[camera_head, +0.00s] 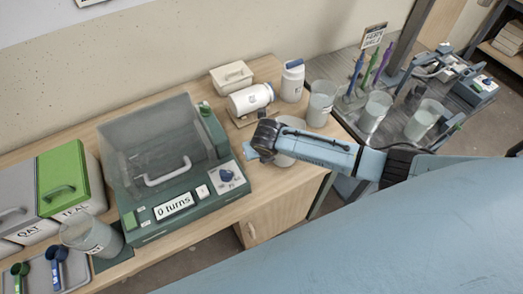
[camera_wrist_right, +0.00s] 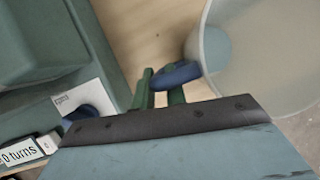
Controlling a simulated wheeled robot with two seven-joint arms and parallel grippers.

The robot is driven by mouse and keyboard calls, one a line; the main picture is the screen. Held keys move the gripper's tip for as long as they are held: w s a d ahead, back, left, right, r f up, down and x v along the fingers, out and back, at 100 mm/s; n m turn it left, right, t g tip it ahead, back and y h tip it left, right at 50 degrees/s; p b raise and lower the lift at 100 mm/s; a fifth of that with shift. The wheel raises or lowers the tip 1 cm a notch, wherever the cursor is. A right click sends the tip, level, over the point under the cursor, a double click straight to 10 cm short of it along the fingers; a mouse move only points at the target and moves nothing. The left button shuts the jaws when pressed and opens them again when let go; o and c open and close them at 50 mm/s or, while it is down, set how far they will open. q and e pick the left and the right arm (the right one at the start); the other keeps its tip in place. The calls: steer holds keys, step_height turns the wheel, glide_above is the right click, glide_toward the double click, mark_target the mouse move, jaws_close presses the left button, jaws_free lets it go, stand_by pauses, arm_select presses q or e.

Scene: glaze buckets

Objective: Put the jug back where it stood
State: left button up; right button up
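The jug (camera_wrist_right: 262,55) is a large translucent vessel with a blue handle (camera_wrist_right: 178,75), seen at the right of the right wrist view. In the head view the pale jug (camera_head: 288,157) is mostly hidden behind my right arm, beside the green machine. My right gripper (camera_head: 254,150) is at the jug's handle side. In the wrist view its green fingers (camera_wrist_right: 160,92) are close together with the blue handle between them. I cannot tell whether the jug's base touches the wooden counter (camera_head: 225,219). My left gripper is not in view.
The green machine (camera_head: 165,210) with a clear lid and "0 turns" display stands left. White containers (camera_head: 249,99) and a clear bucket (camera_head: 320,103) stand behind my arm. Clear buckets (camera_head: 375,110) stand on the dark rack (camera_head: 400,85). Another clear vessel (camera_head: 88,236) is at lower left.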

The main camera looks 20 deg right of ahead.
steer(key=o, duration=0.4)
steer(key=p+v, duration=0.1)
steer(key=v, duration=1.1)
steer(key=shift+p, duration=0.4)
